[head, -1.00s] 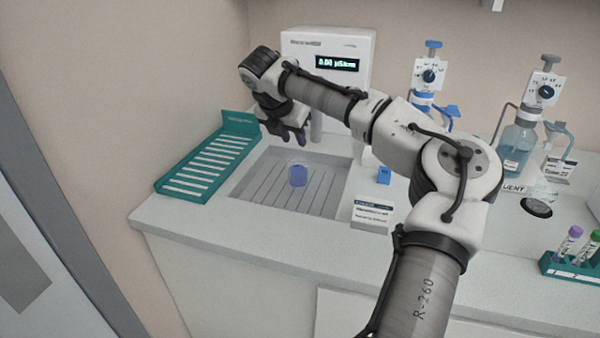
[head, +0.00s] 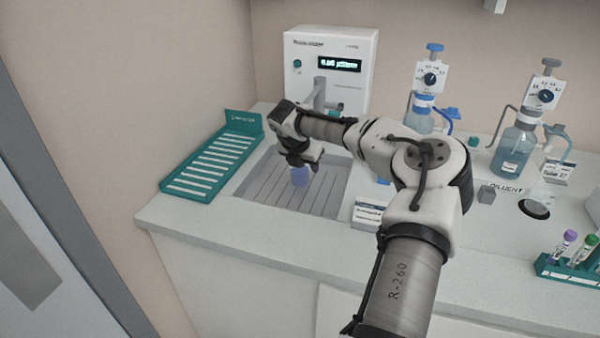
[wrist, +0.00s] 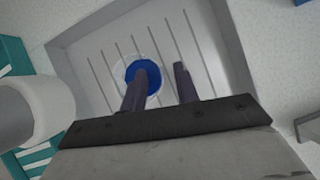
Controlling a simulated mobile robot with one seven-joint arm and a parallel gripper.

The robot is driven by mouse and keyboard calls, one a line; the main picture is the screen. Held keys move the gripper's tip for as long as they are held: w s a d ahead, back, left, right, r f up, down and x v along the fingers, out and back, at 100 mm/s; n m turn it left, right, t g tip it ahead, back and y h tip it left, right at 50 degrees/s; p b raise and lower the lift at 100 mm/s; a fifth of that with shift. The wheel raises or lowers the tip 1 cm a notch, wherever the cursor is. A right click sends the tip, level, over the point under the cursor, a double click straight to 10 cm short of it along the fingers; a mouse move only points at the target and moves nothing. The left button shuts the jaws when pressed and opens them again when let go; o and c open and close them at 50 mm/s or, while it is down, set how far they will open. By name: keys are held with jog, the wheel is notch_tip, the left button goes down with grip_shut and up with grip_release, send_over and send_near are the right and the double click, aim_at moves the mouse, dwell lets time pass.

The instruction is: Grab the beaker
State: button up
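The beaker (head: 300,178) is a small clear vessel with blue contents, standing on the ribbed grey drain tray (head: 252,188). My gripper (head: 303,163) is just above it in the head view and hides its upper part. In the wrist view the beaker (wrist: 154,84) shows a round blue surface, partly covered by the left finger. My gripper (wrist: 162,72) is open there, with a gap between its fingers. The right finger is to the right of the beaker. Nothing is held. I cannot tell if a finger touches the beaker.
A teal rack (head: 212,160) stands left of the tray. A white instrument with a display (head: 330,65) stands behind it, its grey spout above the tray's back. A labelled card (head: 369,214), dispenser bottles (head: 515,150) and a tube rack (head: 570,268) are to the right.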

jog(key=shift+f, duration=0.15)
grip_shut()
dwell(0.4)
